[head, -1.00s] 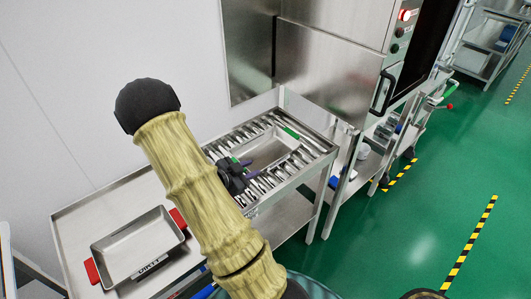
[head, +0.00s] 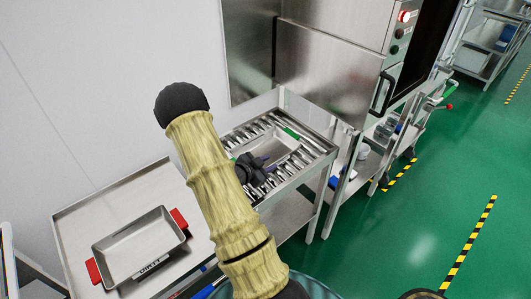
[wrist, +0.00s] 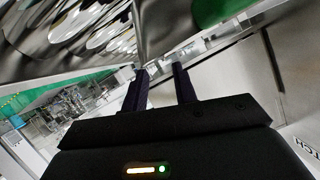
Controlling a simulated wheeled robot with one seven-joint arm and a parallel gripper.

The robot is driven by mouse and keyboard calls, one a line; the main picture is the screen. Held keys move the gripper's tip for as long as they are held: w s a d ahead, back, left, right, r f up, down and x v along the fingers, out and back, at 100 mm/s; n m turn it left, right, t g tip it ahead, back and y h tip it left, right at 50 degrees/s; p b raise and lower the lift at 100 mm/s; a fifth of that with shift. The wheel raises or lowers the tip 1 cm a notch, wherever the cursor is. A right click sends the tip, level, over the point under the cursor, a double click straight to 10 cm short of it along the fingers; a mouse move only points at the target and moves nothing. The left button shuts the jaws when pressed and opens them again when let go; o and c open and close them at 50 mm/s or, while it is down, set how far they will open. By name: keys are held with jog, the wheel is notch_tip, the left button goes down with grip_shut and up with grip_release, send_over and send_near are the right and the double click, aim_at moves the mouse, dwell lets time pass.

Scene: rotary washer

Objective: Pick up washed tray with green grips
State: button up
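The steel tray with green grips (head: 287,148) lies on the roller table beside the washer. Its far green grip (head: 291,133) shows clearly; its near side is largely hidden behind my gripper. My gripper (head: 267,163) is over the near part of the tray. In the wrist view, its two dark fingers (wrist: 161,72) are apart with nothing visible between them. A blurred green grip (wrist: 214,10) is at the top, beyond and right of the fingertips. I cannot tell whether a finger touches the tray.
A steel tray with red grips (head: 140,246), labelled as dirty, lies on the left table (head: 85,213). The roller table's rollers (head: 318,146) surround the green-grip tray. The washer (head: 335,65) stands behind. Green floor (head: 430,240) is open at right.

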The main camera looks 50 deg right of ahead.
aim_at(274, 161)
jog(key=x, duration=0.4)
jog(key=shift+s+f, duration=0.1)
jog(key=shift+f, duration=0.05)
jog(key=shift+c, duration=0.2)
grip_shut()
dwell(1.4)
